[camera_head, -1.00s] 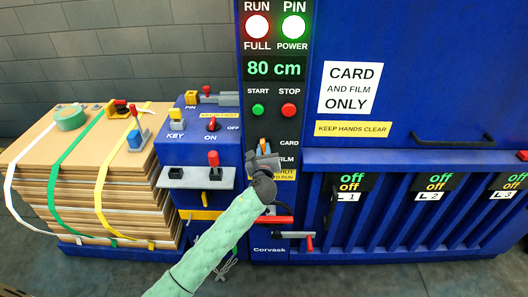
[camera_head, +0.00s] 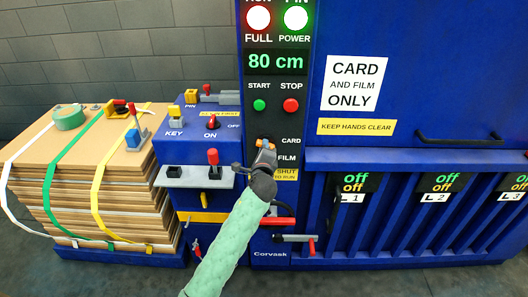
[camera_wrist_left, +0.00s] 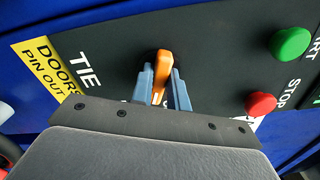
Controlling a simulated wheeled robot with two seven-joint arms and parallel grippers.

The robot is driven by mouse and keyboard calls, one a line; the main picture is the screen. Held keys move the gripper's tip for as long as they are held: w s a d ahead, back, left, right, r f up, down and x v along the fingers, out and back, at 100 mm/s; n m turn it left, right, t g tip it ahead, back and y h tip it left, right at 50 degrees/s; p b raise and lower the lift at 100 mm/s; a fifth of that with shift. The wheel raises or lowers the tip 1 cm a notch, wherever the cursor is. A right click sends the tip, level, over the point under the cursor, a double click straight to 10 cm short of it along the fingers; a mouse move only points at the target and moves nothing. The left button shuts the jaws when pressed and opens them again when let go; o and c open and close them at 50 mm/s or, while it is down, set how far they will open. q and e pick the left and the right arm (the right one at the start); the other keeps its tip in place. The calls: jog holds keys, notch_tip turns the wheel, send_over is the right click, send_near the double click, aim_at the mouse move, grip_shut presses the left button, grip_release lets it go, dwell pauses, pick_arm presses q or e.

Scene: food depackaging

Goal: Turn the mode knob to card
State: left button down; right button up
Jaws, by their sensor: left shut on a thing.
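The orange mode knob (camera_head: 265,143) is on the black control panel, beside the CARD label (camera_head: 291,141) and above FILM. In the left wrist view the knob (camera_wrist_left: 160,72) stands between the two blue-grey fingers of my left gripper (camera_wrist_left: 161,90), which is shut on it. In the head view my left gripper (camera_head: 265,151) covers the lower part of the knob. The knob's exact pointing is partly hidden, though its orange top looks tilted toward the CARD side. The TIE label (camera_wrist_left: 88,72) shows in the wrist view. My right gripper is not in view.
The green START button (camera_head: 259,105) and red STOP button (camera_head: 291,105) are above the knob. A red-handled lever (camera_head: 277,221) is below. The key and pin station (camera_head: 200,150) stands at left, beside strapped cardboard (camera_head: 80,190).

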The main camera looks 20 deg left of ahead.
pick_arm(q)
jog(key=shift+f+n+b, duration=0.2)
jog(key=shift+n+b, duration=0.65)
jog(key=shift+n, duration=1.45)
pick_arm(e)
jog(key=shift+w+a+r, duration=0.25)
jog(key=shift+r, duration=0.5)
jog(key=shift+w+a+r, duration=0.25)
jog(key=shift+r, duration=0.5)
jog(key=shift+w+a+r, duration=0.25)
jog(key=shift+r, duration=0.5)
pick_arm(q)
jog(key=c, duration=1.4)
grip_release()
jog(key=shift+a, duration=0.1)
jog(key=shift+o, duration=0.2)
